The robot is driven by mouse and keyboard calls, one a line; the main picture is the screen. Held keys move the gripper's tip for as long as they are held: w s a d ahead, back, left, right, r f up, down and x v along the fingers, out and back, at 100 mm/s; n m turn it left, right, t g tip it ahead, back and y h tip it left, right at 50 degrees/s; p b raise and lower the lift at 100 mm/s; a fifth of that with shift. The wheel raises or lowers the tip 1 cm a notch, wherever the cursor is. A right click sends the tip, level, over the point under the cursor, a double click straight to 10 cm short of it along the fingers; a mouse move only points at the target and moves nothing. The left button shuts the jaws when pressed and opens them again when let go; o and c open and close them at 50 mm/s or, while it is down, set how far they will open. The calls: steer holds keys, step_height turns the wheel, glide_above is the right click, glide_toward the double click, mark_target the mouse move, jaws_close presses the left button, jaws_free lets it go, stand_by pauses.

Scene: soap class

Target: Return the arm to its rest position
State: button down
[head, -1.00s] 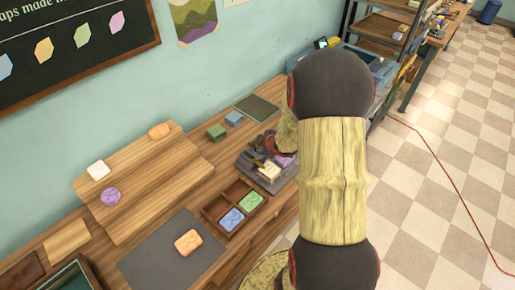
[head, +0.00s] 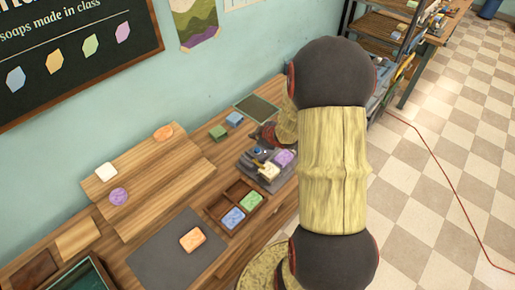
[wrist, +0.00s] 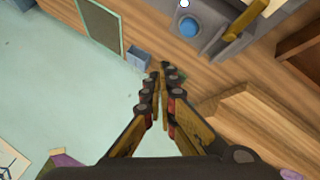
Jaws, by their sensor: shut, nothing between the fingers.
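My arm (head: 334,170) fills the middle right of the head view, with its pale wood-like link between dark joints. Its far end reaches back behind the grey stamping device (head: 252,160), and my gripper is mostly hidden there. In the wrist view my gripper (wrist: 160,76) has its fingertips together with nothing between them. It points towards the wall side of the bench, near a blue block (wrist: 138,56), apart from the grey device (wrist: 215,28) with its blue knob.
A divided wooden tray (head: 213,212) holds a blue and a green soap. A cream and a purple soap (head: 285,158) sit at the device. An orange soap (head: 192,239) lies on a dark mat (head: 150,256). Several soaps lie on a wooden board (head: 150,185).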

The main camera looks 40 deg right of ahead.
stand_by(0.3)
steer(key=s+d+f+m+g+h, duration=0.1)
steer(key=s+f+m+g, duration=0.1)
steer(key=s, duration=0.3)
steer(key=s+d+f+m+g, duration=0.2)
steer(key=s+g, duration=0.1)
steer(key=s, duration=0.2)
steer(key=s+a+r+m+g, duration=0.2)
steer(key=s+a+r+m, duration=0.1)
steer(key=s+a+r, duration=0.15)
steer(key=s+a+r+t+y+b, duration=0.1)
steer(key=s+a+r, duration=0.1)
steer(key=a+r, duration=0.4)
steer(key=s+a+r+t+y+b, duration=0.1)
steer(key=s+a+r+b, duration=0.1)
steer(key=a+r, duration=0.5)
steer(key=s+a+r+t+y+b, duration=0.1)
steer(key=a+r, duration=0.5)
steer(key=a, duration=0.9)
steer(key=shift+s+a+r+n+t+b, duration=0.15)
steer(key=shift+s+a+n+t+b, duration=0.2)
steer(key=shift+s+b, duration=0.45)
